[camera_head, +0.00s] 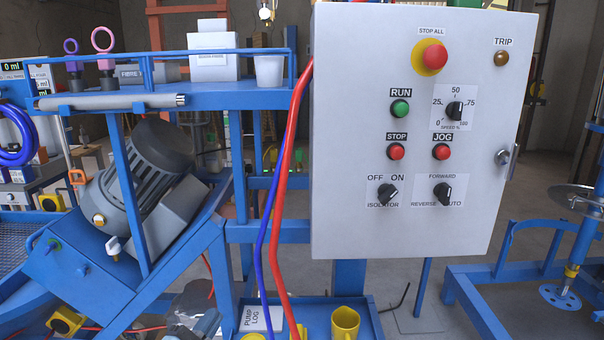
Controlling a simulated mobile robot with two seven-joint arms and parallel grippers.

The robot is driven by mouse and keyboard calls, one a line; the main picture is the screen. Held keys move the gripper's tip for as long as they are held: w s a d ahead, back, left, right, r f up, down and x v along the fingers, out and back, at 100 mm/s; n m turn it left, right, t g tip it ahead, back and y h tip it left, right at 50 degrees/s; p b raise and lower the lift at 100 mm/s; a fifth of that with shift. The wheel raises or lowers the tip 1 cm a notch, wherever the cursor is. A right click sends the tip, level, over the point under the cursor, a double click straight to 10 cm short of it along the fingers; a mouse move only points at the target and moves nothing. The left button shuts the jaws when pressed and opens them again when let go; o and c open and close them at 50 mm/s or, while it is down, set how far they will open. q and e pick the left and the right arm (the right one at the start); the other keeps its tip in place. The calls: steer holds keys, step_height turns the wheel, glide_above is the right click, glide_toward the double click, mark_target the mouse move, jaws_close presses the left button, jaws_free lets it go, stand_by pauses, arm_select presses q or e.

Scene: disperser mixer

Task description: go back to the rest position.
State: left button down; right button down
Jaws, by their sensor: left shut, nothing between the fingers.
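My right gripper is not in view. The light grey control cabinet (340,130) stands upright right of centre. It carries a red stop-all button (435,57) on yellow, a green RUN button (400,109), red STOP (396,152) and JOG (441,152) buttons, a speed knob (455,110), an isolator switch (388,194) and a direction selector (443,194).
A tilted grey motor (150,170) sits on a blue frame at left, under a blue shelf (220,98) with boxes and a white cup (269,71). Red and blue hoses (282,190) hang beside the cabinet. A yellow mug (345,322) stands on the lower tray. A disperser shaft (580,250) is at right.

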arm_select(q)
steer(key=s+a+f+n+g+y, duration=0.2)
steer(key=s+f+n+g+y, duration=0.55)
steer(key=s+f, duration=1.55)
step_height(320, 180, up, 13)
steer(key=n+h+p, duration=0.2)
steer(key=n+p, duration=0.3)
steer(key=p, duration=1.5)
steer(key=shift+a+r+g, duration=0.2)
steer(key=shift+a+g, duration=0.2)
steer(key=shift+g, duration=0.05)
